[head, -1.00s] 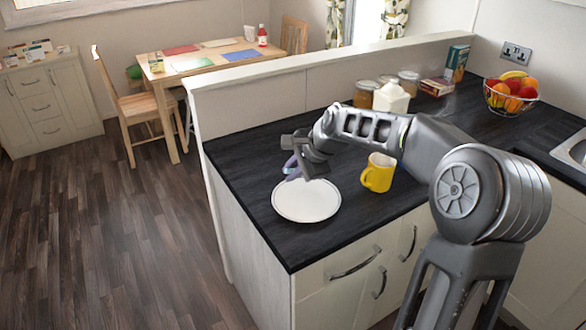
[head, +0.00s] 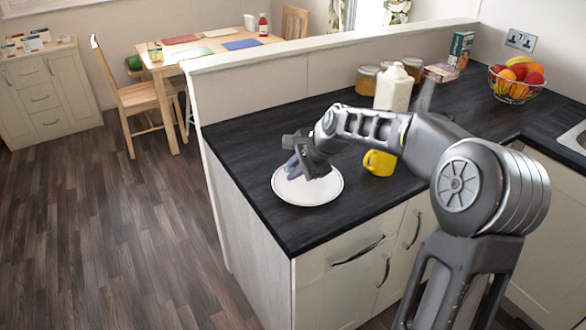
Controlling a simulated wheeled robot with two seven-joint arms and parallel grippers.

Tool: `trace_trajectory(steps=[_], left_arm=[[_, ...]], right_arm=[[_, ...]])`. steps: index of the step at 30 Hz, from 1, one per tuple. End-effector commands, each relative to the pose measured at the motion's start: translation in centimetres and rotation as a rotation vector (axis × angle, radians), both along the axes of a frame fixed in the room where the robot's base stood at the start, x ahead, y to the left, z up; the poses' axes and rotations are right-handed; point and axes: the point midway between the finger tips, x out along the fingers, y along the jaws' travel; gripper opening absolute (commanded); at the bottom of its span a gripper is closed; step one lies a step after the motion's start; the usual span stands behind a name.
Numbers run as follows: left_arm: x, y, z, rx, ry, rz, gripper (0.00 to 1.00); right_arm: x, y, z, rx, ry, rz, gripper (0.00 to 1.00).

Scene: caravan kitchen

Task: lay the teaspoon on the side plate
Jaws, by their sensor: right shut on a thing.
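The white side plate (head: 312,193) with a thin dark rim lies on the dark worktop near its left front corner. My right gripper (head: 293,170) reaches in from the right, pointing down over the plate's back left part and covering some of it. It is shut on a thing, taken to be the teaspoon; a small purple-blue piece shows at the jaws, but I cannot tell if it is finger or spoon. No spoon shows elsewhere. Whether anything touches the plate cannot be told. My left gripper is out of view.
A white bottle (head: 393,88), jars (head: 367,80), boxes (head: 461,48) and a fruit bowl (head: 516,82) stand further back. The worktop left of the gripper is clear.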

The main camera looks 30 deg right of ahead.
Motion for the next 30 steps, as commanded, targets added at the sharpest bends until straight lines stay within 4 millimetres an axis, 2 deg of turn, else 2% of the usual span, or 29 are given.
trace_trajectory(steps=[12,13,22,30], left_arm=[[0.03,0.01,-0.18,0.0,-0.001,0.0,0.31],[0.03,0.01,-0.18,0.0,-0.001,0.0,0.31],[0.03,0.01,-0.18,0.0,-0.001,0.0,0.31],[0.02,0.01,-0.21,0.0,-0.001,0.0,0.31]], right_arm=[[0.01,0.01,-0.35,0.0,0.0,0.0,0.0],[0.01,0.01,-0.35,0.0,0.0,0.0,0.13],[0.0,0.01,-0.35,0.0,0.0,0.0,0.37],[-0.04,0.0,-0.29,0.0,-0.001,0.0,0.37]])
